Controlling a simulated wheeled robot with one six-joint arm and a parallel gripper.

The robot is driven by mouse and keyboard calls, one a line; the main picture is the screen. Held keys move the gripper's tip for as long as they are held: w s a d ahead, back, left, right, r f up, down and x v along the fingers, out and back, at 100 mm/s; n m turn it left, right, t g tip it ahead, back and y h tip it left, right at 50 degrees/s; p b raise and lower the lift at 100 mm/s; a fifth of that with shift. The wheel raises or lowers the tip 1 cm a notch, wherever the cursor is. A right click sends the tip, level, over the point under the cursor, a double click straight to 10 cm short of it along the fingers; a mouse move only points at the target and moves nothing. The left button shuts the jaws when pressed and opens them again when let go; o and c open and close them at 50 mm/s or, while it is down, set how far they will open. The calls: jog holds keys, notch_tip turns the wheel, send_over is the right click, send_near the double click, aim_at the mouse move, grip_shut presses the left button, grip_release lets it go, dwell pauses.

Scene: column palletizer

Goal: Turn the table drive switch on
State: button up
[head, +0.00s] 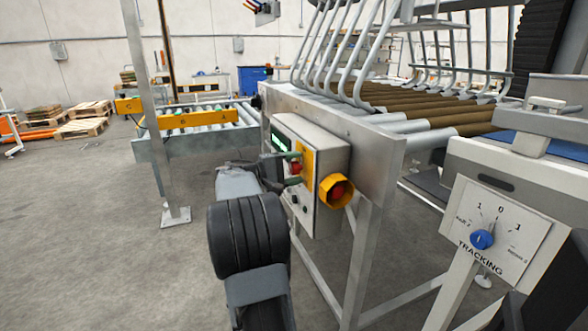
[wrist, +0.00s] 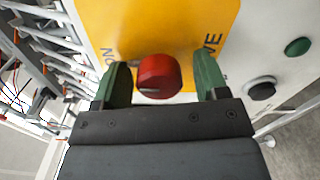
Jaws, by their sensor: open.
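The table drive switch is a red rotary knob (wrist: 160,76) on a yellow plate (wrist: 135,30); the plate's lettering is partly hidden. In the head view the red knob (head: 296,168) shows on the grey control box, partly behind my gripper. My gripper (wrist: 160,84) is open, with one green finger on each side of the knob. There is a visible gap on both sides, wider on the right. My gripper also shows in the head view (head: 285,184), close against the box front.
A yellow-collared red button (head: 337,191) juts from the box's right side. A black button (wrist: 261,90) and a green button (wrist: 297,46) lie right of the plate. A blue TRACKING knob (head: 482,239) is on a separate panel. A roller table (head: 370,140) stands behind.

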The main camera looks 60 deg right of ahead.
jog(key=shift+w+a, duration=0.1)
jog(key=p+v, duration=0.3)
jog(key=v, duration=1)
jog(key=shift+w+a, duration=0.2)
